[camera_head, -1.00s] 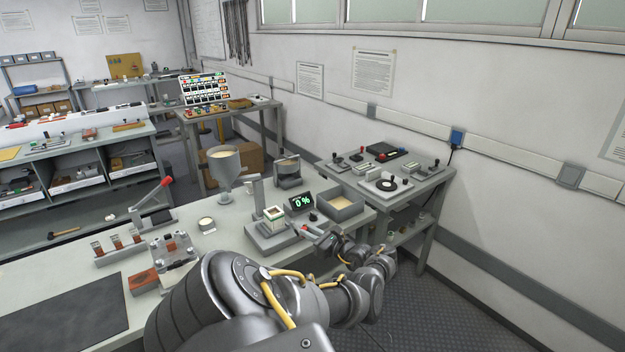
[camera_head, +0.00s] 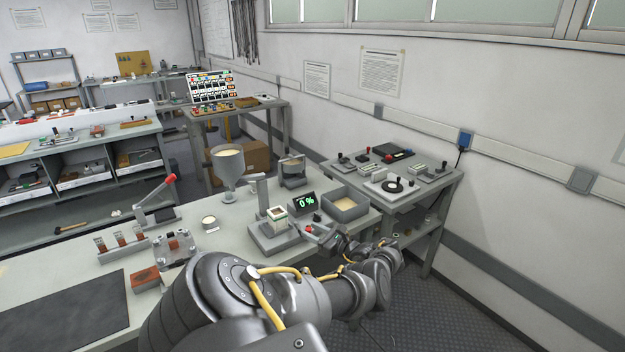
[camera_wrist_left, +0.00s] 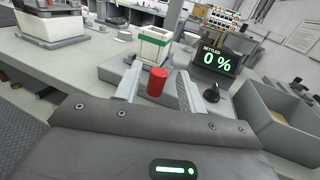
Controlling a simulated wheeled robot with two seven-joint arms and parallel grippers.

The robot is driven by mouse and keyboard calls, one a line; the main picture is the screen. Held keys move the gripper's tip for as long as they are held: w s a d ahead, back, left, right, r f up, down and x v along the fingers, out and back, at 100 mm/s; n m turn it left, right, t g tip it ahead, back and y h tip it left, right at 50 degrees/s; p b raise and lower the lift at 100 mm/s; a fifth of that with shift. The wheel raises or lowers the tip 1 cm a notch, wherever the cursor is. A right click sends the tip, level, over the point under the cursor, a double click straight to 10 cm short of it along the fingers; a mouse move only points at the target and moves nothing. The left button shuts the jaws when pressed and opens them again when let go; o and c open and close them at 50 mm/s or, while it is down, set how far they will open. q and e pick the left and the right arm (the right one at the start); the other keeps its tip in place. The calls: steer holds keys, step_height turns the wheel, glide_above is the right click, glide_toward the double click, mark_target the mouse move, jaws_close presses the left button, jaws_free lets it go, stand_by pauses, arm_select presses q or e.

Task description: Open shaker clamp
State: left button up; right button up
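The shaker (camera_head: 262,240) is a grey base on the bench, bearing a small clear-walled container with a green band (camera_head: 278,215). The same container shows in the left wrist view (camera_wrist_left: 154,42). The clamp's red handle (camera_wrist_left: 157,81) stands in front of it and shows as a small red spot in the head view (camera_head: 308,229). My left gripper (camera_wrist_left: 158,88) is open, with one pale finger on each side of the red handle. Visible gaps separate the fingers from it; any contact lower down is hidden. My right gripper is in neither view.
A display (camera_wrist_left: 218,62) reads "SETTLED 0 %", with a black knob (camera_wrist_left: 212,93) in front. An open bin of pale material (camera_head: 346,207) stands to the right. A funnel on a stand (camera_head: 228,165) and a red-handled lever press (camera_head: 155,200) stand left.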

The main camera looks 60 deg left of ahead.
arm_select(q)
steer(key=shift+w+d, duration=0.1)
steer(key=shift+d, duration=0.05)
steer(key=b+v, duration=0.2)
steer(key=v, duration=0.8)
steer(key=shift+d, duration=0.3)
steer(key=shift+w, duration=0.1)
